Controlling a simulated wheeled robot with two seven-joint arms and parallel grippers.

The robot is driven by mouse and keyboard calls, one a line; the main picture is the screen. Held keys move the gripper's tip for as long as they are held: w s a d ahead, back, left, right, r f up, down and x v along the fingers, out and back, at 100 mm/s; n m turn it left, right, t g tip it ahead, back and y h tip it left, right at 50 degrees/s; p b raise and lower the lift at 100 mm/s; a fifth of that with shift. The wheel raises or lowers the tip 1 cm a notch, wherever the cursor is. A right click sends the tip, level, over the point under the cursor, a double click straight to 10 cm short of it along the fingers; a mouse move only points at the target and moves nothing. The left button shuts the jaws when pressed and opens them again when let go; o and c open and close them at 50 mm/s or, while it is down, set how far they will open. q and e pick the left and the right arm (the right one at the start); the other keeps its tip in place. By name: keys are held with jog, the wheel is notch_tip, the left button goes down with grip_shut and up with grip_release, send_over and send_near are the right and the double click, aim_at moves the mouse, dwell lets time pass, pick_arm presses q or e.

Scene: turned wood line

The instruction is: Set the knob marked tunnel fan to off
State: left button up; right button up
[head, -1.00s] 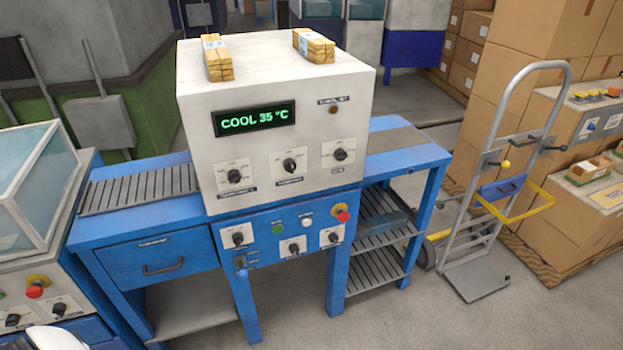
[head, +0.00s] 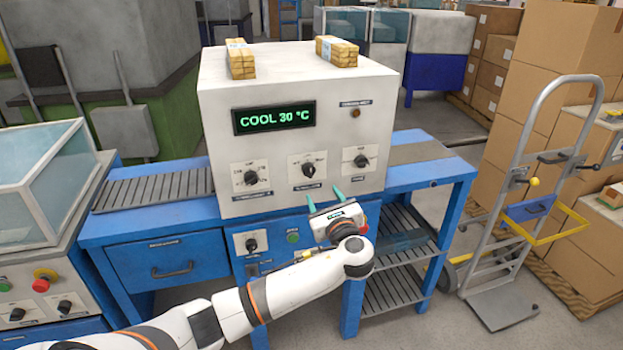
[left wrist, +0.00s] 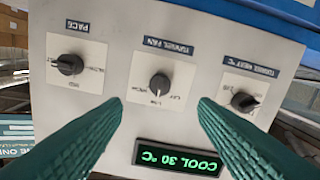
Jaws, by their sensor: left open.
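The tunnel fan knob (head: 307,171) is the dark middle knob of three on the white cabinet's front (head: 230,205). In the left wrist view, which shows the panel upside down, this knob (left wrist: 159,83) is on a white plate by its "tunnel fan" label (left wrist: 168,46). Its pale mark appears to face the middle legend, which is too small to read surely. My left gripper (head: 324,197) is open and empty, just below and right of the knob in the head view. Its green fingers (left wrist: 159,101) are spread to either side, apart from the knob. My right gripper is out of view.
The pace knob (left wrist: 69,64) and tunnel heat knob (left wrist: 243,102) flank the fan knob. The green display (head: 275,118) reads "COOL 30 °C". Wooden bundles (head: 241,60) lie on top. My left arm covers part of the blue lower panel (head: 265,240). A hand truck (head: 530,200) stands at right.

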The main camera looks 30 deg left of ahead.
aim_at(311, 175)
pick_arm(q)
jog(key=p+x, duration=0.1)
jog(key=x, duration=1)
jog(key=shift+a, duration=0.1)
jog(key=shift+c, duration=0.2)
jog(key=c, duration=0.9)
jog(key=shift+f, duration=0.1)
jog(key=shift+c, duration=0.2)
